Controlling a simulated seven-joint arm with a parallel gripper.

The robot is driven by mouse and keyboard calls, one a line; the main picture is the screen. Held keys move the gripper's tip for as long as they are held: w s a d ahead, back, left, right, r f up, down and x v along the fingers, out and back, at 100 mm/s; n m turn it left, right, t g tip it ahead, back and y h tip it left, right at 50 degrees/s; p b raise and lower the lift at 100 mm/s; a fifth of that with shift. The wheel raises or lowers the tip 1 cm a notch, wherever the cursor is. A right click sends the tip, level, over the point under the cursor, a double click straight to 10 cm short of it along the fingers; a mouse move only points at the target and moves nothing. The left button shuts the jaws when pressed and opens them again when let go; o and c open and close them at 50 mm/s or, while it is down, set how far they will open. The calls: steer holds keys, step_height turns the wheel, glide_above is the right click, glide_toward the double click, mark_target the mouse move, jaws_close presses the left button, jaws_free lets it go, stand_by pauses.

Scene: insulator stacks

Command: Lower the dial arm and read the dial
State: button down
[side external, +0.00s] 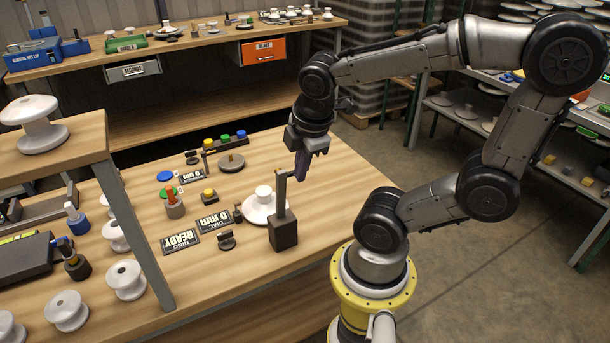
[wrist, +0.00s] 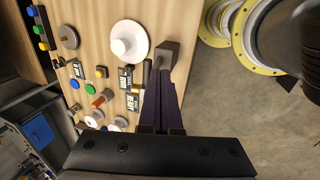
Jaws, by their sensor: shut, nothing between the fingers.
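The dial stand is a dark block (side external: 284,232) with an upright post (side external: 282,197) at the front right of the bench. A short bar at the post's top, apparently the dial arm, lies close beside my fingertips; I cannot tell if they touch. My gripper (side external: 301,172) is shut and empty, pointing down beside the post's top. In the wrist view my gripper (wrist: 160,85) reaches towards the dark block (wrist: 171,55). A white insulator disc (side external: 257,208) lies just left of the block. The dial sign (side external: 219,221) reads "DIAL 0 mm".
A "RING READY" sign (side external: 180,241) and another "0 mm" sign (side external: 192,177) lie left. A row of coloured buttons (side external: 225,142) stands at the back. A raised wooden shelf (side external: 75,150) with a metal leg overhangs the left side.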

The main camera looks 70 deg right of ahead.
steer(key=shift+w+d+r+g+y, duration=0.25)
steer(key=shift+w+d+g+y, duration=0.45)
steer(key=shift+w+d, duration=0.3)
steer(key=w+d+f+g+y, duration=0.5)
steer(key=w+d+f, duration=0.6)
steer(key=shift+w+d, duration=0.25)
stand_by(0.5)
